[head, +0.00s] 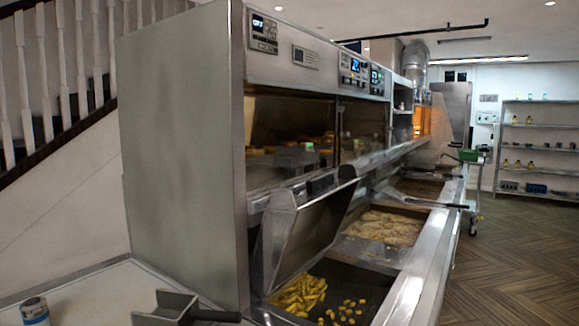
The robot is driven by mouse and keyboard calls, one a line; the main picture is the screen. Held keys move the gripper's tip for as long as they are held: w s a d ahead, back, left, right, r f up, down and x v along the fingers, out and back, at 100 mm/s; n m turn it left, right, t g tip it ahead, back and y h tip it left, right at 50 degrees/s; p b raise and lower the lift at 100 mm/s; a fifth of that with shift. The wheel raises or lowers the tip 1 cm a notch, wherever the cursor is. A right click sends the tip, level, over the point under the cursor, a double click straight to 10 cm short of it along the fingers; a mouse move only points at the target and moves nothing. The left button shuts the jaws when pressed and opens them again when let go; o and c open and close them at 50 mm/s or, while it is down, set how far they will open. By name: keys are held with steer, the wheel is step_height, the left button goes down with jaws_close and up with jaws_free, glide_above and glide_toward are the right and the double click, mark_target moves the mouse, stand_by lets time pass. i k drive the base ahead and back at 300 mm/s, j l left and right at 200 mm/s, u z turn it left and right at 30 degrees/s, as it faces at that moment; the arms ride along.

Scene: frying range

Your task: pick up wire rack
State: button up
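I cannot make out a wire rack for certain in the head view. A thin flat metal piece with a dark handle (425,201) lies across the fryer line, too small to tell if it is a rack. My gripper is not in view.
The steel frying range (180,160) runs away from me, with yellow fried pieces (300,294) in its nearest bay. A grey scoop (165,303) and a can (35,311) stand on the white counter (95,290) at front left. A cart (474,183) and shelves (540,149) stand farther back. The floor (520,255) at right is clear.

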mark_target(308, 157)
steer(key=k+u, duration=0.2)
steer(key=u, duration=0.15)
steer(key=k+j+u, duration=0.1)
steer(key=u, duration=0.2)
steer(key=l+u, duration=0.55)
steer(key=u, duration=0.2)
steer(key=k+l, duration=0.1)
steer(key=l, duration=1.6)
steer(key=k+l, duration=0.15)
steer(key=l, duration=0.7)
steer(key=k+l, duration=0.1)
steer(key=l, duration=0.75)
steer(key=k+l, duration=0.1)
steer(key=l, duration=0.8)
steer(key=i+l, duration=0.1)
steer(key=l, duration=0.4)
steer(key=i, duration=0.9)
